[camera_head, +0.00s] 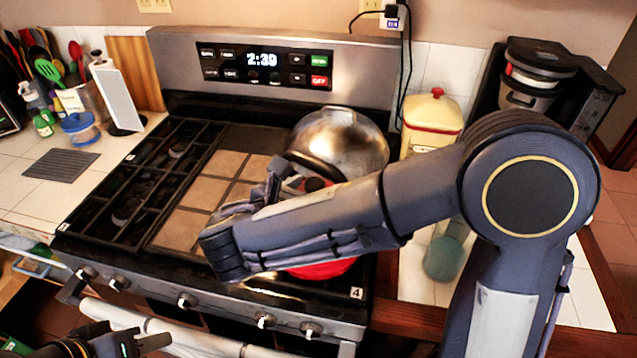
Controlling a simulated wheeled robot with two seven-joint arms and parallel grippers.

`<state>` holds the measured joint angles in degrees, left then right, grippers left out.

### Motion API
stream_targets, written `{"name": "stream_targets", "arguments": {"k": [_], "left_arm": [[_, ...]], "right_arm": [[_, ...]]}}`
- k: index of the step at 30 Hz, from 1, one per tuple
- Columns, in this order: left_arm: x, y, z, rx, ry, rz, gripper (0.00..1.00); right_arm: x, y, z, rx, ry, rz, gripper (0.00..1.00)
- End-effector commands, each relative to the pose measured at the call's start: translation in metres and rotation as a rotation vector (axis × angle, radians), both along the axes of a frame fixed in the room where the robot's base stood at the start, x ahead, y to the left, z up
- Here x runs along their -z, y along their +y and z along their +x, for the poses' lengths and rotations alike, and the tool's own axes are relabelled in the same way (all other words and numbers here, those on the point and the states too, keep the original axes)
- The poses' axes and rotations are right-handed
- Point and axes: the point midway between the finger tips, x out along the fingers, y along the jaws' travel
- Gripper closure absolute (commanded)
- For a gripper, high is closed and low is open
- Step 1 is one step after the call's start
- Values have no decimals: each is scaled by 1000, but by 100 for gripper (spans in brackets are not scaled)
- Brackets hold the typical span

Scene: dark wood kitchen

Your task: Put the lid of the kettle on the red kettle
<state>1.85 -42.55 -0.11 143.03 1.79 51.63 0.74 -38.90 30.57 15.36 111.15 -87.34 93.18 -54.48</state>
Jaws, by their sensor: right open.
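The red kettle (322,269) stands on the front right of the stove. My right forearm crosses in front of it and hides most of its body. A red part with a black knob (315,184), which looks like the lid, shows just above my forearm. Whether it sits on the kettle or apart from it cannot be told. My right gripper (274,178) is open, beside the left of this knob; its fingers are partly hidden by my wrist. My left gripper (140,344) is low at the bottom left, in front of the stove, away from the kettle; its jaws are unclear.
A shiny metal dome-shaped vessel (345,140) stands behind the kettle. A tan griddle (190,215) and black grates (140,185) lie to the left. A cream canister with a red lid (432,113) stands on the right counter. The oven handle (180,335) runs along the front.

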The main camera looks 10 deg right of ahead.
Motion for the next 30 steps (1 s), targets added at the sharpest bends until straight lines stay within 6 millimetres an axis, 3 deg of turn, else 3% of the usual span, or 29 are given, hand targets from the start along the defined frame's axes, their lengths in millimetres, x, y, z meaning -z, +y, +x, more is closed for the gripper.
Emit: {"name": "stream_targets", "arguments": {"k": [6, 12, 30], "left_arm": [[5, 0, 0, 0, 0, 0, 64], [6, 0, 0, 0, 0, 0, 64], [6, 0, 0, 0, 0, 0, 64]], "right_arm": [[-16, 29, -35, -4, -3, 2, 46], [-25, 43, -54, -1, -2, 2, 46], [-27, 46, -59, 0, 0, 1, 46]]}}
